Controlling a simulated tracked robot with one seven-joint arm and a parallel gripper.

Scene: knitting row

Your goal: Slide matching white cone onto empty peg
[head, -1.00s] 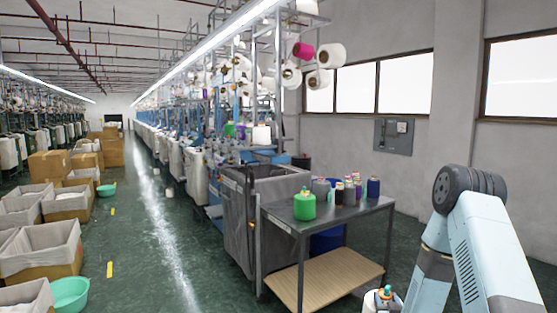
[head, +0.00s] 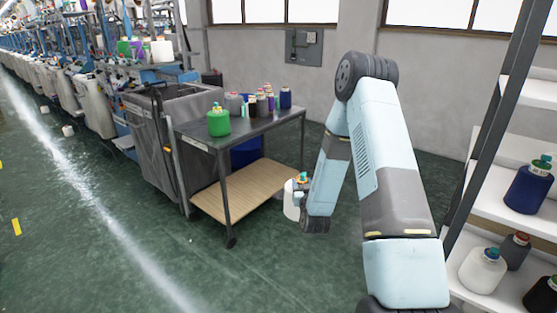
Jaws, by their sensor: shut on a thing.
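A white cone (head: 291,201) with a coloured top hangs at the end of my bent arm, in front of the work table. My gripper (head: 300,181) is small in the head view and is shut on this cone near its top. The cone is clear of the floor and looks roughly upright. The gripper's fingers are partly hidden by the cone top and the wrist. The knitting machines (head: 95,90) stand in a row at the upper left. I cannot make out an empty peg there.
A metal table (head: 262,124) holds a green cone (head: 218,121) and several smaller cones. A grey bin (head: 165,125) stands left of it. A white shelf rack (head: 497,208) with cones, one white (head: 483,270), is close on the right. The green floor at the left is largely clear.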

